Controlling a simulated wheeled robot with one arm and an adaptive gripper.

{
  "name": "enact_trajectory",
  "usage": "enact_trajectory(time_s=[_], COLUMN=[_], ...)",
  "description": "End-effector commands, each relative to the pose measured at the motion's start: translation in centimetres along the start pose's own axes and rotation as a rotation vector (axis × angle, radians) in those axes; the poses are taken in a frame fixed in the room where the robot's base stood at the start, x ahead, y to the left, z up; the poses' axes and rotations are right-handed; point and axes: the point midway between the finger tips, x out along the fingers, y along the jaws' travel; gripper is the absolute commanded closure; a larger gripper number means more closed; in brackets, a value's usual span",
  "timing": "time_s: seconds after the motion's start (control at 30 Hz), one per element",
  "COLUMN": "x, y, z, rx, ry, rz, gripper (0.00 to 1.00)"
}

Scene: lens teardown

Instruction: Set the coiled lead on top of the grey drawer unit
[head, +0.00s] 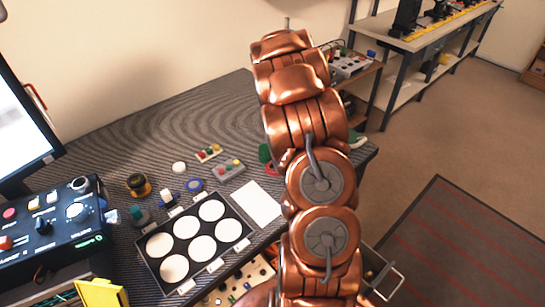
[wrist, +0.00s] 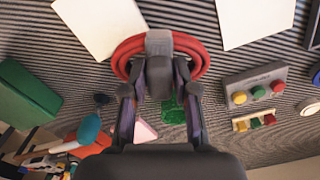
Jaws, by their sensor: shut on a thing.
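The coiled lead (wrist: 200,62) is a red ring of several loops in the wrist view, with a dark grey piece at its middle. My gripper (wrist: 159,72) is shut on it there, the fingers meeting at that grey piece. Striped worktop shows behind it; I cannot tell how far above the worktop it is. In the head view a bit of red (head: 271,171) shows at the left edge of my arm, which hides my gripper. No grey drawer unit is clearly identifiable; an open drawer (head: 387,283) with a metal handle shows low, right of my arm.
The worktop (head: 120,150) holds a tray of white discs (head: 222,207), a white sheet (head: 257,203), a grey button box (head: 229,170) and a control panel (head: 45,228). A green block (wrist: 25,92) lies left in the wrist view. Open floor (head: 410,160) lies right.

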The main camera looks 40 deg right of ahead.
Motion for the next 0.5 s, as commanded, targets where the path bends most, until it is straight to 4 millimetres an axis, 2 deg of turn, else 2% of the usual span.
enact_trajectory(time_s=[0.03,0.2,0.5], x=[-0.2,0.1,0.3], y=[-0.3,-1.0,-1.6], z=[-0.9,-2.8,-4.0], rx=[-0.003,-0.002,-0.001], ry=[0.003,0.003,0.003], rz=[0.002,0.002,-0.001], gripper=[1.00,1.00,1.00])
